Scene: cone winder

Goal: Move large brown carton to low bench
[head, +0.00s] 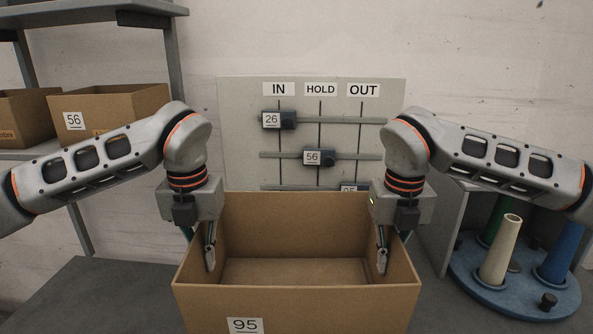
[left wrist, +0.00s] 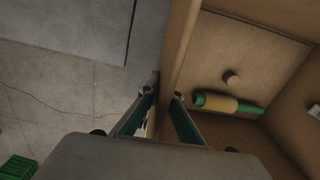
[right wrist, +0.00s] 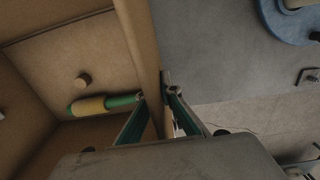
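The large brown carton (head: 296,310), open at the top and labelled 95, is in the middle of the head view. My left gripper (head: 210,258) is at its left wall, and my right gripper (head: 382,258) is at its right wall. In the left wrist view, the fingers are closed on the carton wall (left wrist: 179,50), one inside and one outside. The right wrist view shows the same grip on the other wall (right wrist: 146,50). A green and yellow rod (left wrist: 228,104) and a small round tan piece (left wrist: 231,78) are inside. I cannot tell whether the carton is lifted.
A grey surface (head: 85,290) lies at lower left. A blue round stand (head: 520,301) with coloured cones is at right. A shelf at left holds smaller cartons (head: 110,108). Behind stands an IN/HOLD/OUT board (head: 240,140). Floor (left wrist: 60,110) and a green crate (left wrist: 18,168) show below.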

